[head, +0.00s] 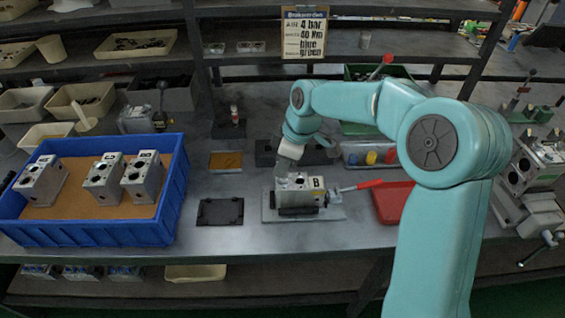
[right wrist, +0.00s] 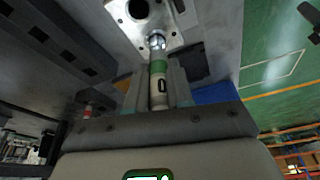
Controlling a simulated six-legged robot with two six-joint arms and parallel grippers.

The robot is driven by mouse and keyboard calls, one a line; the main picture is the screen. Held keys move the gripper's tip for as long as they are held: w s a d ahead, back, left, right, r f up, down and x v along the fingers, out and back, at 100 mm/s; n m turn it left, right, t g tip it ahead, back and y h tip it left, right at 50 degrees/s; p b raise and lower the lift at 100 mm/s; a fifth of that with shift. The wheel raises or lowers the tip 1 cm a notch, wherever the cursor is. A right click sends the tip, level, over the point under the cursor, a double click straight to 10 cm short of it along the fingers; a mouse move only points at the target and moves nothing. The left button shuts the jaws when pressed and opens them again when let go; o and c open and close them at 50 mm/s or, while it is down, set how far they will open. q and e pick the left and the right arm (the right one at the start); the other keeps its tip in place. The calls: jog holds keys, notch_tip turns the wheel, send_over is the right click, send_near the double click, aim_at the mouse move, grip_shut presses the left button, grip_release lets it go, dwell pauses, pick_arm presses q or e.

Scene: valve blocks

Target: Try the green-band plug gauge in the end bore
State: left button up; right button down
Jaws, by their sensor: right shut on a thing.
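My right gripper (right wrist: 158,82) is shut on the green-band plug gauge (right wrist: 158,67), a pale cylinder with a green band and a dark mark. Its shiny metal tip points at the valve block (right wrist: 122,22), close to the block's face. I cannot tell whether the tip is in a bore. A large dark bore (right wrist: 138,9) shows beyond the tip. In the head view the right gripper (head: 289,160) is just behind the block marked B (head: 298,190), held in a fixture on the bench. The gauge cannot be made out there. My left gripper is not in view.
A red-handled lever (head: 360,185) sticks out right of the fixture, near a red tray (head: 396,203). A blue crate (head: 103,232) with three valve blocks stands at the left. A black plate (head: 220,211) lies between. A clear tray (head: 352,160) with coloured items is behind.

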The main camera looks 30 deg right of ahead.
jog(key=shift+f+b, duration=0.4)
jog(key=shift+f, duration=0.2)
jog(key=shift+r, duration=0.2)
dwell(1.0)
notch_tip(320, 180, up, 7)
jog(key=p, duration=0.5)
jog(key=shift+p, duration=0.35)
